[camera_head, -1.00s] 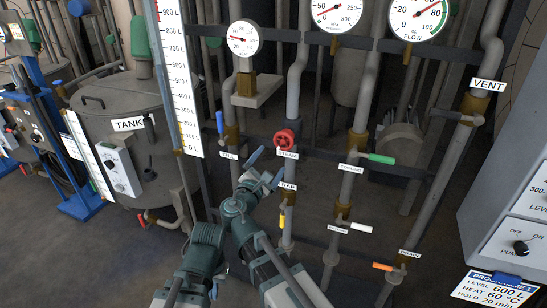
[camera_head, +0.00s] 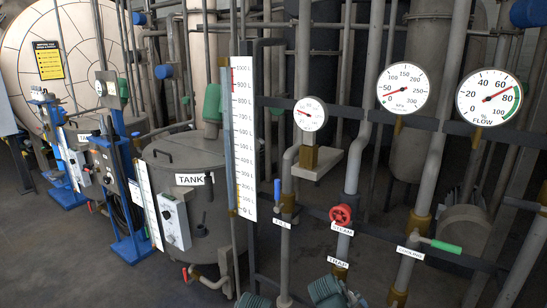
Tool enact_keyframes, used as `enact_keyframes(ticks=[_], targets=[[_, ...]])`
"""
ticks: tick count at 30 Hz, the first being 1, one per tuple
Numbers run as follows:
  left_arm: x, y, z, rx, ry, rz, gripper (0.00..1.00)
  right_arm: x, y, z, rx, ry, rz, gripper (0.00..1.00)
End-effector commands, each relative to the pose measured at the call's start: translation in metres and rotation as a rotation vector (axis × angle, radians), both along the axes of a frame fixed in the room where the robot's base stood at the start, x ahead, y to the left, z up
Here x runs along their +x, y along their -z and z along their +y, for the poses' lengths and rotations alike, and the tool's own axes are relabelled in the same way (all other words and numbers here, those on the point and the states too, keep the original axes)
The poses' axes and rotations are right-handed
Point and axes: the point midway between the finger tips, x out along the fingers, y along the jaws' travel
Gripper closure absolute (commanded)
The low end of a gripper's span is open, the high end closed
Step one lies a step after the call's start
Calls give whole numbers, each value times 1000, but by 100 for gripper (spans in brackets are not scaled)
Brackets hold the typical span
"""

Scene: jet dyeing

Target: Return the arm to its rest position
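The red steam valve (camera_head: 341,213), blue fill handle (camera_head: 277,190) and green-handled cooling valve (camera_head: 440,245) stick out from the pipes. A level scale (camera_head: 243,150) stands before the tank (camera_head: 180,152). A flow gauge (camera_head: 488,96) hangs at right. Open floor lies at lower left.

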Motion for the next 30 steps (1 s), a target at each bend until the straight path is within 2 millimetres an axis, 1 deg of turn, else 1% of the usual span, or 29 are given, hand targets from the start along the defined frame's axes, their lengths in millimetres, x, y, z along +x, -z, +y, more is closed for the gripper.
enact_keyframes(ticks=[1, 6, 10, 15, 18, 23, 30], targets=[[0, 0, 0, 0, 0, 0, 100, -10, 8, 3, 79, 61, 14, 0], [0, 0, 0, 0, 0, 0, 100, -35, 27, 21, 296, 225, 60, 0], [0, 0, 0, 0, 0, 0, 100, -49, 34, 35, 429, 326, 97, 0], [0, 0, 0, 0, 0, 0, 100, -66, 38, 55, 587, 444, 151, 0], [0, -18, 0, 0, 0, 0, 100, -73, 20, 75, 560, 395, 179, 0], [0, -37, 0, 0, 0, 0, 100, -85, 1, 103, 518, 327, 222, 0], [0, -67, 0, 0, 0, 0, 100, -109, -30, 143, 451, 219, 284, 0]])
